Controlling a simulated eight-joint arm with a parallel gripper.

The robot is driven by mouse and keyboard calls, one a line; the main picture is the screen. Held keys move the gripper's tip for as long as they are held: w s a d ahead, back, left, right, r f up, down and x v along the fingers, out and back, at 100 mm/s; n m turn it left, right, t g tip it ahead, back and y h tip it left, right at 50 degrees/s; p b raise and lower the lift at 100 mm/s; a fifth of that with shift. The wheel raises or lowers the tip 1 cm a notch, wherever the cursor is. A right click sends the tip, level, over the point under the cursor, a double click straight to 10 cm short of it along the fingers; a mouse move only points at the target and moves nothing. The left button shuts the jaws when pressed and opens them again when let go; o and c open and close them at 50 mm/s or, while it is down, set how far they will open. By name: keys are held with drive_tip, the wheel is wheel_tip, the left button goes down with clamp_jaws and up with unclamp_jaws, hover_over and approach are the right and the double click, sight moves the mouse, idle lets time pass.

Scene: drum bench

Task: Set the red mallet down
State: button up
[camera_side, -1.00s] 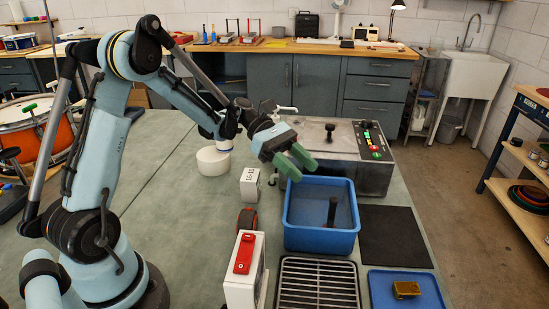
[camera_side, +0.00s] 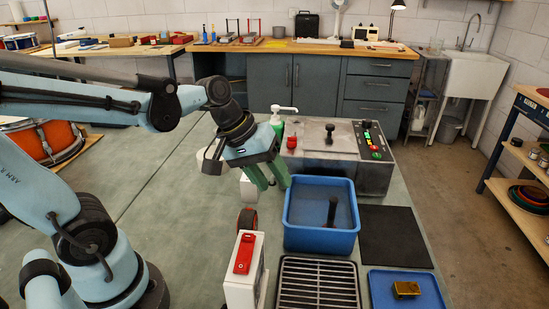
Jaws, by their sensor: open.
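I cannot pick out a red mallet with certainty. A dark, handle-like object (camera_side: 332,211) stands in the blue bin (camera_side: 320,240), and its lower end is hard to make out. A small red object (camera_side: 292,142) shows by the left end of the metal control box (camera_side: 318,142); its shape is too small to tell. My gripper (camera_side: 272,187) points down just left of the bin's back left corner. Its green fingers are apart, with nothing seen between them. They partly hide the white block behind.
A white box (camera_side: 240,288) with a red part (camera_side: 244,254) on top stands at front. A black-and-red wheel (camera_side: 247,219), a black grate (camera_side: 317,285), a dark mat (camera_side: 395,237) and a blue tray (camera_side: 385,290) holding a brassy block (camera_side: 406,289) surround the bin.

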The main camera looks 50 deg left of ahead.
drive_tip(key=s+m+y, duration=0.1)
drive_tip(key=m, duration=0.1)
drive_tip(key=s+a+m+t+y, duration=0.1)
drive_tip(key=m, duration=0.1)
drive_tip(key=m+t, duration=0.1)
drive_tip(key=m, duration=0.1)
drive_tip(key=shift+s+a+m+y, duration=0.3)
drive_tip(key=shift+s+y, duration=0.1)
idle(0.8)
